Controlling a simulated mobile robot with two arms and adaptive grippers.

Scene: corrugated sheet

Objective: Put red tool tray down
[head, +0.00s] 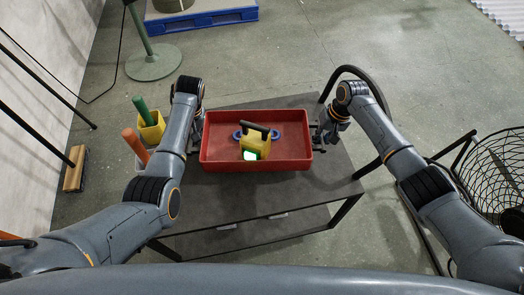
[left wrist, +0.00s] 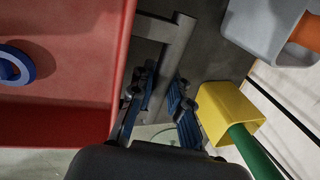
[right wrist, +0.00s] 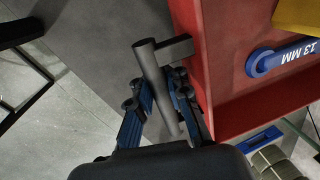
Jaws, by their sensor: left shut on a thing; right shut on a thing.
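The red tool tray (head: 220,158) is level over the dark table top in the head view; I cannot tell whether its base touches the table. It holds a yellow device (head: 256,146) with a black handle and a lit green screen, and a blue tool (right wrist: 280,57) marked 13 MM. My left gripper (left wrist: 160,105) is shut on the grey bar handle (left wrist: 178,48) at the tray's left side. My right gripper (right wrist: 162,112) is shut on the matching handle (right wrist: 150,70) at its right side. In the head view both fingertips are mostly hidden.
The dark table (head: 335,178) has bare top around the tray. Left of it stand a yellow holder (head: 151,130) with a green handle and a grey holder with an orange handle. A blue pallet (head: 205,20) lies behind.

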